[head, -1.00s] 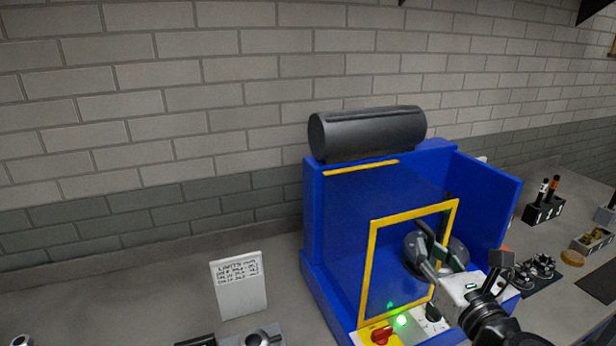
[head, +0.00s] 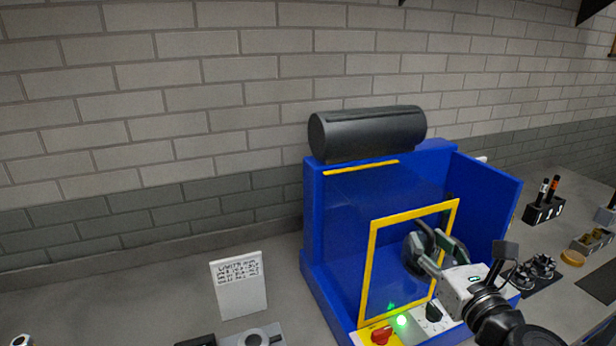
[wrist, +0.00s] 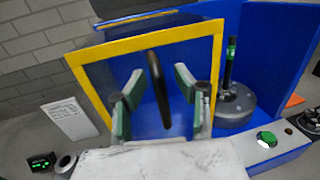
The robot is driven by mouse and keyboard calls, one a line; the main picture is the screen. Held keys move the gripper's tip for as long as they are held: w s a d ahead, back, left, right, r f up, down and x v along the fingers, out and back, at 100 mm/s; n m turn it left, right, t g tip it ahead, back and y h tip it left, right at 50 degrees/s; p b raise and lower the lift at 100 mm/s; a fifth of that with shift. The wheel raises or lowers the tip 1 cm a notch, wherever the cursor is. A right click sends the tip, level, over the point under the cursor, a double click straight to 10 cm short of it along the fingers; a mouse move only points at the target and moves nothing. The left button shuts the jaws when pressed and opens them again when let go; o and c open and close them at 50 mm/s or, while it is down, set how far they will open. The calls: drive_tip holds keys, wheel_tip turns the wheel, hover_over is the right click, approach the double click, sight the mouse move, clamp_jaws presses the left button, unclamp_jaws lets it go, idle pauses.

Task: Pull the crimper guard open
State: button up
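The crimper guard (head: 368,270) is a see-through panel in a yellow frame, standing across the front of the blue crimper housing (head: 316,215). The guard (wrist: 150,42) also shows in the wrist view, with a black upright handle (wrist: 161,92) on its face. My gripper (head: 431,246) is in front of the guard's right part. In the wrist view my gripper (wrist: 157,90) is open, with one finger left of the handle and one right of it. Gaps show on both sides of the handle. In the head view my fingers hide most of the handle.
A panel with a red knob (head: 381,336) and a lit green lamp (head: 401,320) lies below the guard. A blue side wall (head: 490,195) stands to the right. A black cylinder (head: 368,133) tops the housing. A white sign (head: 239,287) stands left on the bench.

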drive_tip(key=shift+r, duration=4.3)
